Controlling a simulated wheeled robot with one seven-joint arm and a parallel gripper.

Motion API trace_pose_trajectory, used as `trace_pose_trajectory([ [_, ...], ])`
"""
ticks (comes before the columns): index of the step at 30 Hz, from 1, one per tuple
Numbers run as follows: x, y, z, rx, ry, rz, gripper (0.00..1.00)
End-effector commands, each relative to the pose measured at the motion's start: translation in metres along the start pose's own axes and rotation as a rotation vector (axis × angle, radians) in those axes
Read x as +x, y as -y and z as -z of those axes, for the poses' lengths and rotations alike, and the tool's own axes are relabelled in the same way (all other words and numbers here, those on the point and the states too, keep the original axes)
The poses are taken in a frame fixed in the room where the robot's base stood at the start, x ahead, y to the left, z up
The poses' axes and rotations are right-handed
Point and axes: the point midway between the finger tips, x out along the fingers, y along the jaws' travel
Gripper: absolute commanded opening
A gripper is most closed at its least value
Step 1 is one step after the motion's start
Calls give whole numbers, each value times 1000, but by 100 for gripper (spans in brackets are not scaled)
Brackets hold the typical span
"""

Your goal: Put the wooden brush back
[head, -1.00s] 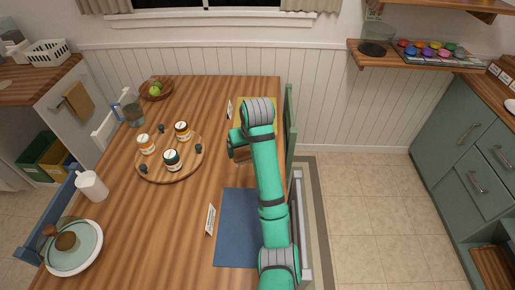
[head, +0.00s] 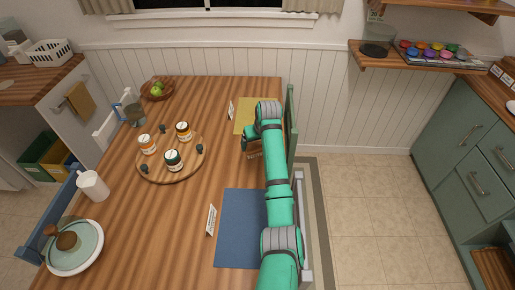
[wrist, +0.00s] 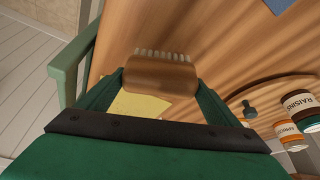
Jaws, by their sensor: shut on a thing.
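My gripper (head: 251,145) is shut on the wooden brush (wrist: 160,76), above the right side of the table. In the wrist view the brush is a brown block between the two fingers, with a row of pale bristles at its upper edge. In the head view it is a small brown shape (head: 256,155) just below the gripper, mostly hidden by the arm. A yellow mat (head: 243,117) lies farther back on the table, and a blue mat (head: 238,235) lies nearer. The yellow mat also shows behind the brush in the wrist view (wrist: 136,106).
Small cards stand beside the yellow mat (head: 230,110) and the blue mat (head: 210,220). A round wooden tray (head: 185,172) with jars is to the left. A green chair (head: 291,125) borders the right edge.

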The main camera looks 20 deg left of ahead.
Motion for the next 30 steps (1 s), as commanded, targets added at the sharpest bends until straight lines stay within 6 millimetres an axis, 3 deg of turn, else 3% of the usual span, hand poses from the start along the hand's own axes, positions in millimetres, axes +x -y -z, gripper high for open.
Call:
trace_pose_trajectory([
  [7, 28, 0, -10, -1, 1, 1, 65],
  [19, 33, 2, -11, -3, 0, 1, 65],
  [20, 33, 2, -11, -3, 0, 1, 93],
  [21, 33, 1, -11, -2, 0, 1, 100],
  [30, 30, 1, -10, -2, -1, 0, 100],
])
